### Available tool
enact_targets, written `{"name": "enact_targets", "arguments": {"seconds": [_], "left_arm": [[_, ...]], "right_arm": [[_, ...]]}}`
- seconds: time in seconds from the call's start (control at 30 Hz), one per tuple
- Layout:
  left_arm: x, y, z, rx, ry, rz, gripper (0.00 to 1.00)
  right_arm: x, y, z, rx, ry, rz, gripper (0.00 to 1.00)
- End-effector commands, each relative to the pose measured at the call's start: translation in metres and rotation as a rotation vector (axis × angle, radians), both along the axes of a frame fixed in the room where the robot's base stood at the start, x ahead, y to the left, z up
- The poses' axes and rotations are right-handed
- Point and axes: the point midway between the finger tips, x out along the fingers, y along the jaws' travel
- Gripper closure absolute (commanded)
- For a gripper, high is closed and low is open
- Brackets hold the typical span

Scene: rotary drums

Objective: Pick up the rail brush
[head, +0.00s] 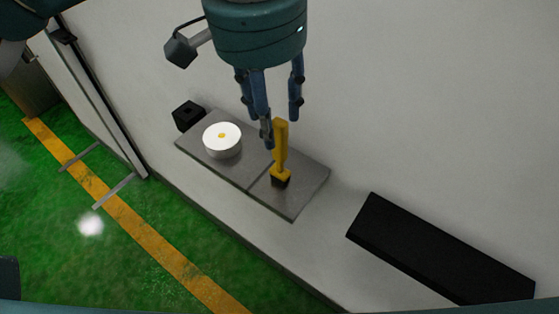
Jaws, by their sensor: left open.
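The rail brush (281,150) has a yellow handle and a dark head. It stands upright on the right part of a grey plate (298,200). My left gripper (281,130) is open, with blue fingers pointing down. Its fingertips are by the top of the yellow handle, and one finger overlaps the handle's left edge in the picture. I cannot tell whether they touch. My right gripper is not in view.
A long black panel (440,250) lies at the right. Green floor with a yellow line (140,218) is at lower left.

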Motion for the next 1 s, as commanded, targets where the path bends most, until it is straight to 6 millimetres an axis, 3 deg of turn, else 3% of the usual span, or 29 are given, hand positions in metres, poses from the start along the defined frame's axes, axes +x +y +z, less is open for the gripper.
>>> {"name": "enact_targets", "arguments": {"seconds": [0.13, 0.47, 0.77, 1.0], "left_arm": [[0.0, -0.001, -0.01, 0.0, 0.004, 0.001, 0.58], [0.004, -0.011, -0.052, -0.001, 0.004, 0.003, 0.58], [0.005, -0.012, -0.06, -0.004, 0.003, 0.003, 0.58], [0.005, -0.012, -0.059, -0.004, 0.003, 0.004, 1.0]], "right_arm": [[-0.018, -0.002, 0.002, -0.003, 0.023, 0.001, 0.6], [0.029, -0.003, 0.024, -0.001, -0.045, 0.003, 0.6], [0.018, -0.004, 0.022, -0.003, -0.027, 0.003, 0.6], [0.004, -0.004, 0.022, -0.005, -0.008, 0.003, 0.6]]}}
